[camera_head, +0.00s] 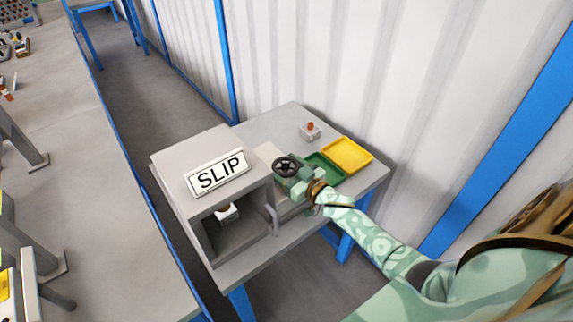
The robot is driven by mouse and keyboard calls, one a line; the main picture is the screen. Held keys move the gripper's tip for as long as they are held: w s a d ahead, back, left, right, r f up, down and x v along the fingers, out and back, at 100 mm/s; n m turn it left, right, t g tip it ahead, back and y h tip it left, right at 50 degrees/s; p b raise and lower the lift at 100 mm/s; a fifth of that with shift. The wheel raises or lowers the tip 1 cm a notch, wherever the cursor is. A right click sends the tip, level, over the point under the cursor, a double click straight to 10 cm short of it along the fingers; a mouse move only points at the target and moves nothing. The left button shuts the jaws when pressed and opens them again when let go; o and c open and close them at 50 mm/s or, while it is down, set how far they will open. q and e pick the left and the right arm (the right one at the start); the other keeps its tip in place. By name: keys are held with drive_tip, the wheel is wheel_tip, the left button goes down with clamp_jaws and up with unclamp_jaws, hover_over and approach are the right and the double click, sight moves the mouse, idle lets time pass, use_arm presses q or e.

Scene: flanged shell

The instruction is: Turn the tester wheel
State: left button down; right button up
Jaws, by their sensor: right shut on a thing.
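The tester wheel (287,166) is a dark, spoked handwheel on the grey tester bench, to the right of the box with the SLIP sign (217,174). My right gripper (294,180), pale green, comes in from the lower right and is shut on the wheel's near right side. Its fingers are small in this view, and the exact contact is partly hidden. My left gripper is not in view.
A green tray (326,170) and a yellow tray (348,154) lie right of the wheel. A small box with a red button (310,131) stands behind. A white part (228,212) sits inside the open grey box. A corrugated wall rises behind the bench.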

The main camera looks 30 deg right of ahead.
drive_tip(key=shift+n+y, duration=0.7)
drive_tip(key=shift+y, duration=0.4)
drive_tip(key=o, duration=1)
drive_tip(key=v, duration=0.5)
drive_tip(key=p+v, duration=0.1)
drive_tip(key=v, duration=0.4)
drive_tip(key=p+v, duration=0.1)
drive_tip(key=v, duration=0.5)
drive_tip(key=shift+s+d+r, duration=0.1)
drive_tip(key=shift+s+r, duration=0.05)
drive_tip(key=shift+r, duration=0.2)
